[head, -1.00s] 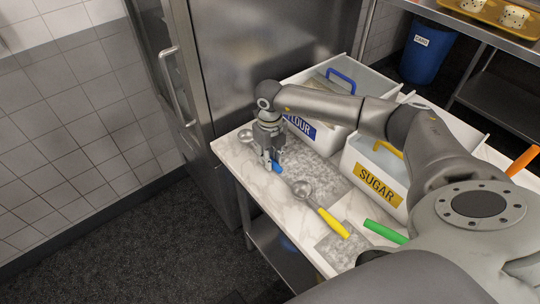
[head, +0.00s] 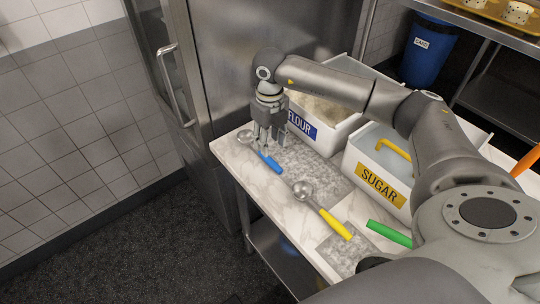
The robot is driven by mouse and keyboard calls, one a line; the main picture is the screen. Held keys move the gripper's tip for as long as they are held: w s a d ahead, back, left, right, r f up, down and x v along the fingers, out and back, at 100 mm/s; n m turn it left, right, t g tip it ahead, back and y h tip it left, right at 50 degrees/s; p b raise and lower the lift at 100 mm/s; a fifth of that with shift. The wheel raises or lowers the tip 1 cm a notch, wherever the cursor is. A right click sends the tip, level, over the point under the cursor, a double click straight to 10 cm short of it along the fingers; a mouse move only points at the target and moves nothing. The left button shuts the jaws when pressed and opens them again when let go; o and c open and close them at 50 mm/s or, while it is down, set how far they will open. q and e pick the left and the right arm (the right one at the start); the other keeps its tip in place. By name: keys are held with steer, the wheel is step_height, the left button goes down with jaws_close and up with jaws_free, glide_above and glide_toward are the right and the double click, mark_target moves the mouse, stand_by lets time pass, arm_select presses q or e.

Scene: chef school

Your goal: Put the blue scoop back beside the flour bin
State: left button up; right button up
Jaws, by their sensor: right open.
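The blue scoop (head: 271,163) lies on the counter in front of the flour bin (head: 322,136). Its metal bowl points to the back left and its blue handle to the front right. My right gripper (head: 266,147) is open just above the scoop, pointing down. The fingertips are close to the scoop's neck, and I cannot tell whether they touch it. The flour bin is white with a blue FLOUR label, and my right arm crosses in front of part of it. My left gripper is not in view.
A sugar bin (head: 379,186) stands right of the flour bin. A yellow-handled scoop (head: 334,223) and a green handle (head: 389,234) lie nearer on the counter (head: 285,212). A steel fridge (head: 225,60) stands behind. A blue waste bin (head: 428,52) is at the back right.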

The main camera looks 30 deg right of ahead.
step_height(320, 180, up, 5)
steer(key=shift+b, duration=0.45)
stand_by(0.3)
